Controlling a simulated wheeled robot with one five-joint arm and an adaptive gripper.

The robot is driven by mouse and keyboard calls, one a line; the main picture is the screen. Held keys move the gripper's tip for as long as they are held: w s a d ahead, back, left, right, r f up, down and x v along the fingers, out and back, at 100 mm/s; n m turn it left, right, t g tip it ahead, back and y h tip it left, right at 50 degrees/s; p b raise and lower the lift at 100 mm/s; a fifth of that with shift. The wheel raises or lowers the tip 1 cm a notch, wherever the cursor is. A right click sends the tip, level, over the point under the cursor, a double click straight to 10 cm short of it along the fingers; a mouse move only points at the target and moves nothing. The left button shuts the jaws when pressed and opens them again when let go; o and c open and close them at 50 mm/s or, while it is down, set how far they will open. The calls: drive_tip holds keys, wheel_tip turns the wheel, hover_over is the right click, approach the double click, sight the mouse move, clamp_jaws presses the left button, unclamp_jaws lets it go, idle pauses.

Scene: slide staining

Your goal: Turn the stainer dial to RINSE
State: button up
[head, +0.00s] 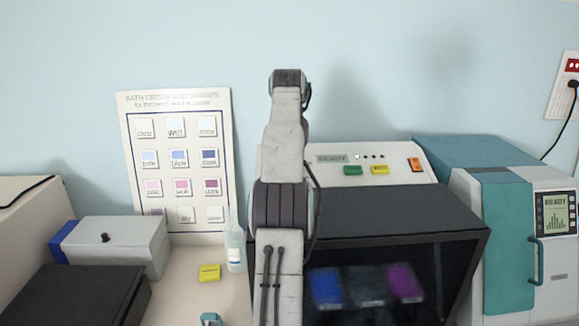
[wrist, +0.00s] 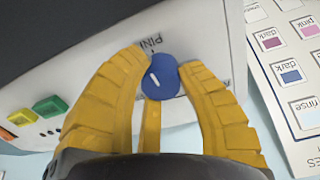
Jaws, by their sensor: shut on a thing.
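The stainer shows in the head view as a cream control panel (head: 388,174) above a dark-windowed cabinet. Its dial (wrist: 160,78) is a blue round knob with a white pointer mark, seen in the wrist view. My gripper (wrist: 163,72) has yellow fingers shut around this dial. The pointer mark slants toward the upper left of the wrist picture. A label starting "PIN" stands just above the dial, partly hidden by a finger. No RINSE label on the stainer is readable. In the head view my arm hides the dial and my gripper.
Green (head: 352,170), yellow (head: 379,169) and orange (head: 415,164) buttons sit on the panel beside a READY display. A wall chart (head: 180,103) stands left of my arm. A bottle (head: 235,250) and a yellow block (head: 209,272) stand on the bench. A teal machine (head: 505,215) is at right.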

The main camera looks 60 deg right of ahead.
drive_tip(key=n, duration=0.6)
drive_tip(key=shift+a+f+n, duration=0.1)
drive_tip(key=shift+f+n, duration=0.2)
drive_tip(key=shift+f, duration=0.05)
idle(0.4)
drive_tip(key=o, duration=1.2)
drive_tip(key=shift+r, duration=0.15)
drive_tip(key=shift+r, duration=0.2)
drive_tip(key=shift+v, duration=1.35)
drive_tip(key=shift+s+a, duration=0.95)
drive_tip(key=shift+a, duration=0.85)
drive_tip(key=shift+s+a, duration=0.9)
drive_tip(key=shift+a, duration=0.9)
drive_tip(key=shift+s+a, duration=0.95)
drive_tip(key=shift+a, duration=0.85)
